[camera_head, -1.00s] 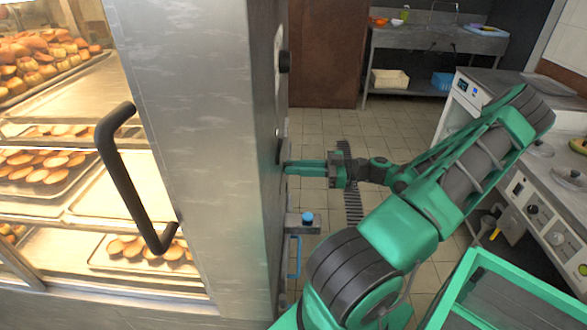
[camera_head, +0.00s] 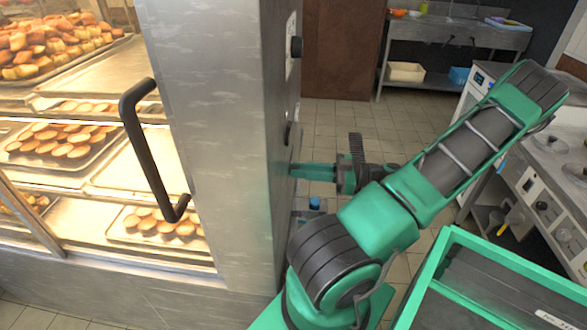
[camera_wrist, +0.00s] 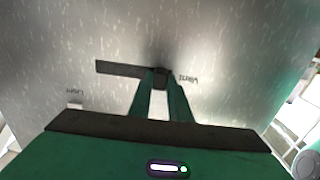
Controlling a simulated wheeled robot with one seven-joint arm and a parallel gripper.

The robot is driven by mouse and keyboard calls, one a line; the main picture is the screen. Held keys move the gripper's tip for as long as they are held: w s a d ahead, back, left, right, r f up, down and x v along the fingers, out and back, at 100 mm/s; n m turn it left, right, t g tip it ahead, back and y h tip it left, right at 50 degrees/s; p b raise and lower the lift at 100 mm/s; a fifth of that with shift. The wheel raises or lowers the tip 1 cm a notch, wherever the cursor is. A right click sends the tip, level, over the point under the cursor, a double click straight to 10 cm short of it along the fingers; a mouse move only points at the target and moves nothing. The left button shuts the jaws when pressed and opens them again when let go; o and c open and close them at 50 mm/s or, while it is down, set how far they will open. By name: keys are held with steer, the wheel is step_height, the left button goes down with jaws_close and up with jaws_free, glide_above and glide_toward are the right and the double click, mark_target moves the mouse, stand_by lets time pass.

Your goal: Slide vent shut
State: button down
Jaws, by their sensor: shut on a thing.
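The vent slider's dark knob (camera_wrist: 160,77) shows in the wrist view, between my fingertips, on the steel side wall of the heated cabinet. A dark strip (camera_wrist: 118,67) runs from the knob to the left; the knob is at the strip's right end, beside an upside-down "Vent" label (camera_wrist: 188,78). My gripper (camera_wrist: 161,84) is shut on the knob. In the head view my gripper (camera_head: 297,170) reaches the cabinet's right side wall (camera_head: 272,120); the slider itself is not clear there.
An upside-down "Light" label (camera_wrist: 75,91) with a small pale part is left of the strip. A black door handle (camera_head: 147,150) juts from the cabinet front. A blue-topped item (camera_head: 314,203) is below my gripper. A counter (camera_head: 555,165) stands right; tiled floor lies between.

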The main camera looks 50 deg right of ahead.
steer(key=shift+s+a, duration=0.1)
steer(key=shift+a, duration=0.15)
steer(key=c, duration=1.6)
jaws_free()
steer(key=shift+c, duration=0.2)
steer(key=shift+s+d, duration=0.1)
steer(key=shift+d, duration=0.05)
steer(key=v, duration=1)
steer(key=shift+s, duration=0.15)
steer(key=shift+d, duration=0.15)
